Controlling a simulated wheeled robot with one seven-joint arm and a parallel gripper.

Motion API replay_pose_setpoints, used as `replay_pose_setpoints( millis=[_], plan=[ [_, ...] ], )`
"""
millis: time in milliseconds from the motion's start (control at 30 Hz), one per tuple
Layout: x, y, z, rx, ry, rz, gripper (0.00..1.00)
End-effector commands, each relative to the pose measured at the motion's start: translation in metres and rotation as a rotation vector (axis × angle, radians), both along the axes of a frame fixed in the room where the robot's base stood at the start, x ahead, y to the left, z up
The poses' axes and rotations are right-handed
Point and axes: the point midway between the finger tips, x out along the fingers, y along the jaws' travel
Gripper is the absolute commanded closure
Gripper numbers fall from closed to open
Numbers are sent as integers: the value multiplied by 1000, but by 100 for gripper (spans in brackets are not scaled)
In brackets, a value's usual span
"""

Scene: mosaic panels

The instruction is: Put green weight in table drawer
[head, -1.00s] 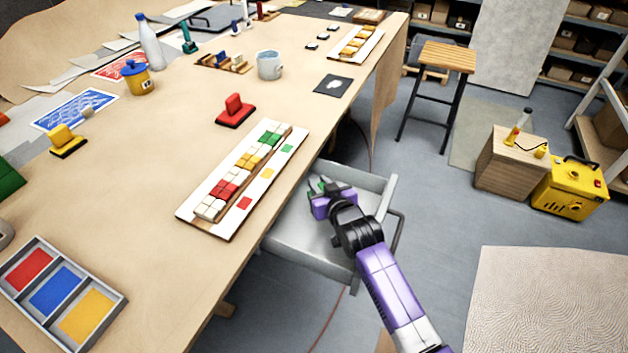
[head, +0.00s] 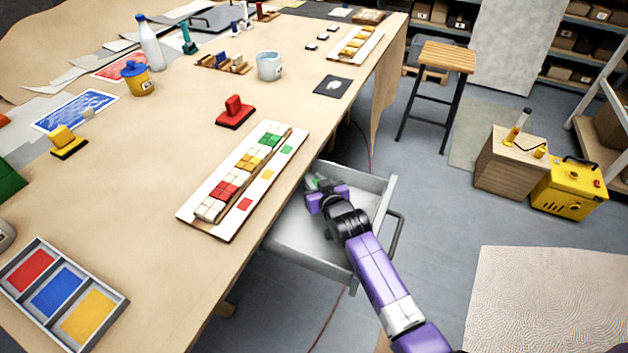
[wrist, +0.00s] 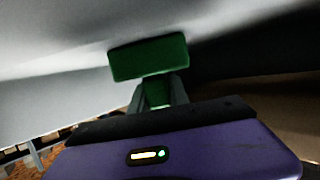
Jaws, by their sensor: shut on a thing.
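The green weight (wrist: 150,57) shows in the wrist view as a dark green block with a narrower stem below it. My gripper (wrist: 157,88) is shut on that stem. In the head view, my gripper (head: 314,184) is inside the outline of the open grey table drawer (head: 290,236), near its far end by the table edge. Only a small bit of green shows at the fingertips there. I cannot tell whether the weight touches the drawer floor.
The table (head: 170,190) overhangs the drawer's left side. A mosaic panel (head: 228,232) lies close to that table edge. The drawer's handle (head: 396,232) sticks out on the right.

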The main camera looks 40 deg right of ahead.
Motion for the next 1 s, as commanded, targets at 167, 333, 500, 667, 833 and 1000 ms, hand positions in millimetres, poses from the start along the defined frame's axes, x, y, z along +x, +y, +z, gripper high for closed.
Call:
replay_pose_setpoints(
  millis=[167,333,500,667,833,1000],
  plan=[
    [0,0,-1,0,1,0,56],
    [0,0,-1,0,1,0,56],
    [0,0,3,0,0,0,56],
    [-15,7,7,0,1,0,56],
    [-38,18,16,1,1,1,56],
    [-56,27,23,1,2,1,56]
  ],
)
